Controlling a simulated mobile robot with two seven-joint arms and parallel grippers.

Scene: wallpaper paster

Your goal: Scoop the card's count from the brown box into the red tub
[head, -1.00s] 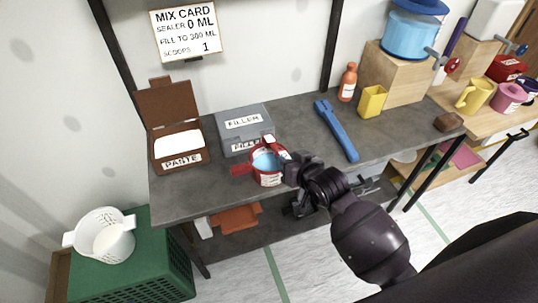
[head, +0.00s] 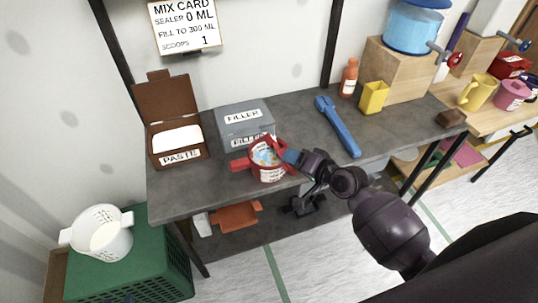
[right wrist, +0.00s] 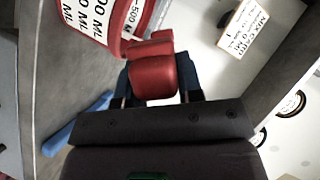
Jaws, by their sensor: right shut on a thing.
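The brown box (head: 180,160), labelled PASTE, stands lid-up at the left of the grey bench, with white contents. The mix card (head: 185,27) on the wall reads sealer 0 ML, fill to 300 ML, scoops 1. The red tub (head: 268,174) stands at the bench's front, with pale blue and white showing inside. My right gripper (head: 291,157) is at the tub's right side. In the right wrist view its blue fingers are shut on the tub's red handle (right wrist: 152,78), beside the tub's marked wall (right wrist: 95,25). My left gripper is not in view.
A grey FILLER box (head: 245,118) stands just behind the tub. A long blue tool (head: 338,127), a yellow open container (head: 374,98) and an orange bottle (head: 348,78) are to the right.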

